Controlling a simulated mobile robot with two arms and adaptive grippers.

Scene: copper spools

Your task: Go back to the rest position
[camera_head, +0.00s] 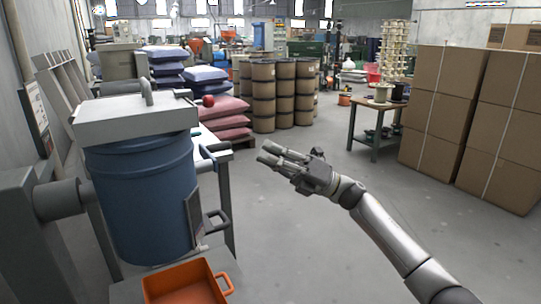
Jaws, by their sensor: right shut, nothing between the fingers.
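My right gripper (268,153) is in the middle of the camera_head view, at the end of my grey arm that comes in from the lower right. Its fingers point left and are shut with nothing between them. It hangs in free air in front of the open floor, with its fingertips a little to the right of the table edge. My left gripper is not in view.
A blue drum (140,205) with a grey lid (130,120) stands at the left. An orange tray (190,285) lies below it. Cardboard boxes (440,110) are stacked at the right, beside a wooden table (375,110). Brown barrels (263,97) stand behind. Grey floor (330,200) is clear between.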

